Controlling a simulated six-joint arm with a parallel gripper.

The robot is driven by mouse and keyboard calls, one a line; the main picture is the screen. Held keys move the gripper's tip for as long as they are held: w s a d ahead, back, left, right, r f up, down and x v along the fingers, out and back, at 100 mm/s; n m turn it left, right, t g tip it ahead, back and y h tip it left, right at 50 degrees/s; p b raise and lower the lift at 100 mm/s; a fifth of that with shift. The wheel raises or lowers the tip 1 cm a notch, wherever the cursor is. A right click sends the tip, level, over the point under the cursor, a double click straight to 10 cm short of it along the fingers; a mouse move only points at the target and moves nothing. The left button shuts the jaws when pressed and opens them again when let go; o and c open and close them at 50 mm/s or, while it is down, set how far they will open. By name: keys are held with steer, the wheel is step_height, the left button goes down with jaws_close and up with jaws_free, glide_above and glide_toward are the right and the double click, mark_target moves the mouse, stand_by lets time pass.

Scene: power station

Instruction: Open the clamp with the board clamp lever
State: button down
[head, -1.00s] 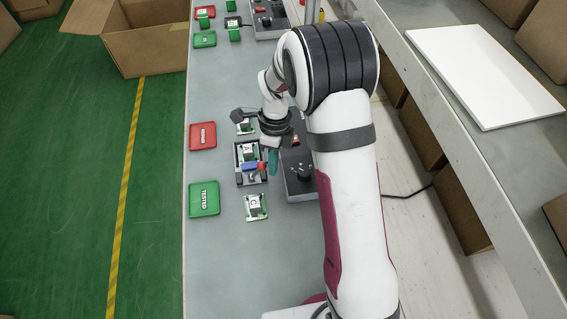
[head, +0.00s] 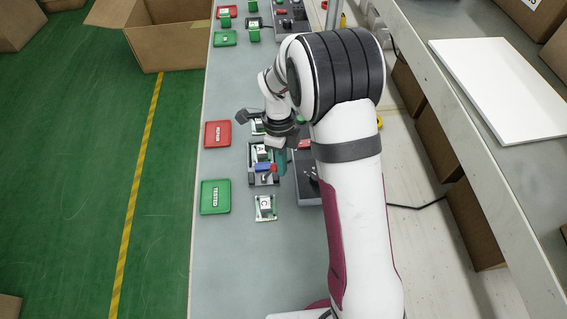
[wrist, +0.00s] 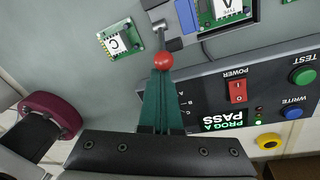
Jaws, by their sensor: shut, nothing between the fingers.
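The board clamp lever shows in the wrist view as a metal rod ending in a red ball knob (wrist: 163,61). It belongs to the dark clamp fixture (wrist: 188,14), which holds a green board marked A (wrist: 226,8). In the head view my gripper (head: 281,168) is just right of the fixture.
A board marked C (wrist: 121,40) lies loose beside the fixture. The programmer box (wrist: 240,95) is close on the other side; its display reads PROG A PASS. A red tray (head: 217,133) and a green TESTED tray (head: 215,197) lie left of the fixture.

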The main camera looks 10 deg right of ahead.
steer(key=shift+a+r, duration=0.1)
steer(key=shift+a, duration=0.05)
steer(key=shift+a+r+h, duration=0.25)
steer(key=shift+a+h, duration=0.5)
steer(key=shift+h, duration=0.35)
steer(key=shift+a+r+h, duration=0.25)
steer(key=shift+a+h, duration=0.5)
steer(key=shift+h, duration=0.35)
steer(key=a+h, duration=0.2)
steer(key=h, duration=0.1)
steer(key=shift+a+m, duration=0.25)
steer(key=shift+m, duration=0.05)
steer(key=shift+r+h, duration=0.1)
steer(key=shift+h, duration=0.2)
steer(key=shift+r, duration=0.8)
